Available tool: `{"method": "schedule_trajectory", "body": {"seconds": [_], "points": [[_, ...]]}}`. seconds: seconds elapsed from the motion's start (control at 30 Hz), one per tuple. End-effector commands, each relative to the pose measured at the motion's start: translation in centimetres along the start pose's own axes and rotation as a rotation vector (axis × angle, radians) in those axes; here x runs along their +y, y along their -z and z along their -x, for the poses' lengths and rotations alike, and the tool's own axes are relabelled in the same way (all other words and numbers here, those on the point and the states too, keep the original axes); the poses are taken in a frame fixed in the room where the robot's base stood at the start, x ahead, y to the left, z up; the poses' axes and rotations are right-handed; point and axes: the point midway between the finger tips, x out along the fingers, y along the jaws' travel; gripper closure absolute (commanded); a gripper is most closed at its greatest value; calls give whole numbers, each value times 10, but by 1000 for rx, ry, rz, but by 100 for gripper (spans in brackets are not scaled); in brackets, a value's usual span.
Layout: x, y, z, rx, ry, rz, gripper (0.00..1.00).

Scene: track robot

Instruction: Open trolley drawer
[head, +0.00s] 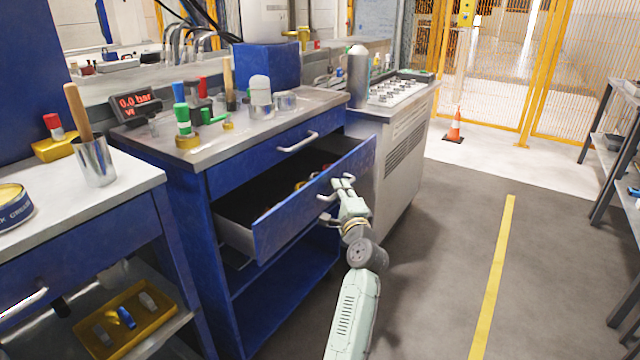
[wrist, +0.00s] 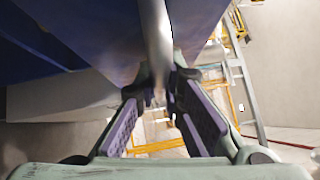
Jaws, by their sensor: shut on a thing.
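The blue trolley (head: 185,210) stands left of centre in the head view. Its lower drawer (head: 318,197) is pulled well out, with several coloured items inside at the back. The drawer above it (head: 240,168) is closed and has a silver handle (head: 298,142). My gripper (head: 335,193) is at the front of the open drawer, shut on its handle. In the wrist view the silver handle (wrist: 155,45) runs between the two fingers (wrist: 158,95). Part of the handle is hidden by the fingers in the head view.
A grey cabinet (head: 400,160) stands right of the trolley. A workbench (head: 100,190) with a metal cup and an open shelf is at the left. The floor (head: 440,230) right of my arm is clear, with a yellow line. An orange cone (head: 454,127) stands farther back.

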Motion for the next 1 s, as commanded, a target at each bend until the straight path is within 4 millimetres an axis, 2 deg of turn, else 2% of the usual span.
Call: {"method": "schedule_trajectory", "body": {"seconds": [0.03,0.2,0.4,0.6,1.0], "points": [[0,10,9,2,-2,-2,100],[-7,33,33,1,-2,-2,100],[-13,52,52,-1,-2,-2,100],[-15,60,60,-3,-3,-3,100],[-15,61,61,-3,-4,-3,100]]}}
